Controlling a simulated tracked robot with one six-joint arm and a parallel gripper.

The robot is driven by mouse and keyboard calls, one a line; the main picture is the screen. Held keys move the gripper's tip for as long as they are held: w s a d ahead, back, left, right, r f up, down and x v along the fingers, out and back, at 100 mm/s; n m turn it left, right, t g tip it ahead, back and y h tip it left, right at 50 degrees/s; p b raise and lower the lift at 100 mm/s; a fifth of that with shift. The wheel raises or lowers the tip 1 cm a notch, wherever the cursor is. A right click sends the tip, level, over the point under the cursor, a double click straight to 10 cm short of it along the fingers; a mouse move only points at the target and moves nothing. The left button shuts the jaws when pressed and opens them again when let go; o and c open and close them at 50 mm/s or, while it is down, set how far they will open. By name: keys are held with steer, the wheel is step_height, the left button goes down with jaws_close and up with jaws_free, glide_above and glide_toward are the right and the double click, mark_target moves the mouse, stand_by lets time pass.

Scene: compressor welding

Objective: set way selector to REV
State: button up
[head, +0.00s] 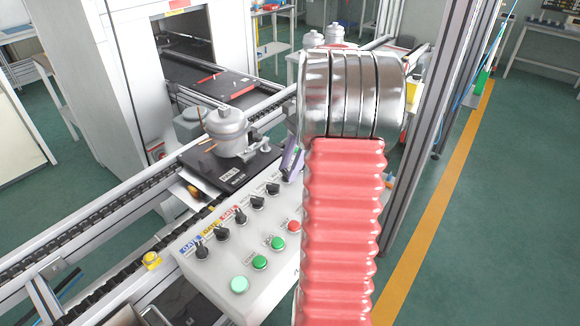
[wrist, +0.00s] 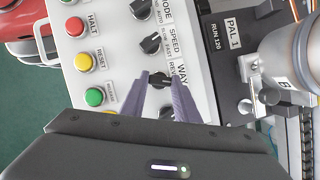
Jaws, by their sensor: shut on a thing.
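The way selector (wrist: 159,80) is a small black knob beside the printed words WAY and REV on the pale control panel (wrist: 112,55). In the wrist view my gripper (wrist: 160,76) has its two purple fingers on either side of this knob, shut on it. Which way the knob points is hard to tell between the fingers. In the head view a purple finger of my gripper (head: 291,158) shows at the far end of the panel (head: 222,275), and my red and silver arm hides much of that end.
The speed selector (wrist: 150,43) sits close beside the held knob. Red HALT (wrist: 75,27), yellow RESET (wrist: 83,61) and green (wrist: 94,97) buttons form a parallel row. A black pallet (head: 245,173) with a grey compressor (head: 227,130) stands on the conveyor behind the panel.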

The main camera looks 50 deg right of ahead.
steer(key=shift+n, duration=0.3)
steer(key=n, duration=0.1)
steer(key=n+g, duration=0.1)
steer(key=n, duration=0.2)
steer(key=shift+w+g, duration=0.25)
steer(key=shift+g, duration=0.15)
steer(key=n, duration=0.2)
steer(key=n+g, duration=0.1)
steer(key=n, duration=0.1)
steer(key=shift+w+g, duration=0.1)
steer(key=shift+g, duration=0.2)
steer(key=shift+h, duration=0.3)
steer(key=o, duration=1)
steer(key=shift+o, duration=0.2)
steer(key=v, duration=1.3)
steer(key=shift+w+d+r, duration=0.2)
steer(key=shift+r, duration=0.05)
